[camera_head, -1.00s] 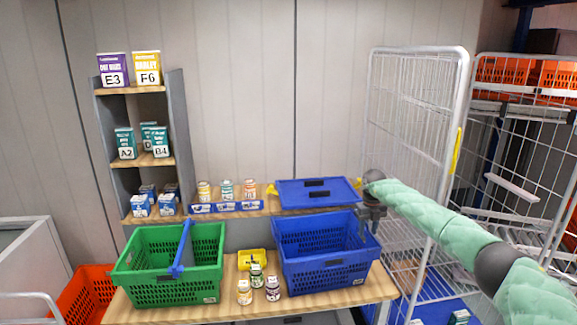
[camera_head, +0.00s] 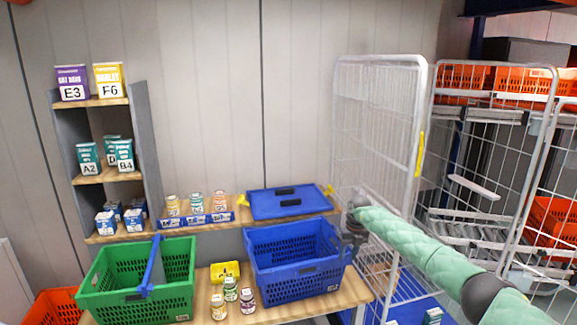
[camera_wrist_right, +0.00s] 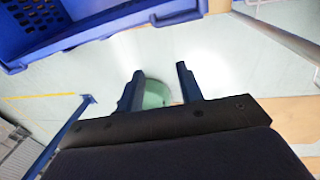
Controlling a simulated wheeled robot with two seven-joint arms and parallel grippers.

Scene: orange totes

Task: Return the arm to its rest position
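My right arm, in a green padded sleeve, reaches in from the lower right of the head view. Its gripper (camera_head: 352,240) hangs beside the right end of the blue basket (camera_head: 298,262). In the right wrist view the two dark fingers of this gripper (camera_wrist_right: 158,90) stand apart with nothing between them. A green round shape shows behind them, and the blue basket (camera_wrist_right: 90,22) is at the upper left. My left gripper is in neither view.
A green basket (camera_head: 95,290) stands left of the blue basket on the wooden table (camera_head: 335,300). Small jars (camera_head: 230,289) stand between them. A blue lid (camera_head: 290,202) lies on the shelf behind. A wire cage trolley (camera_head: 375,130) stands right, close to my right arm.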

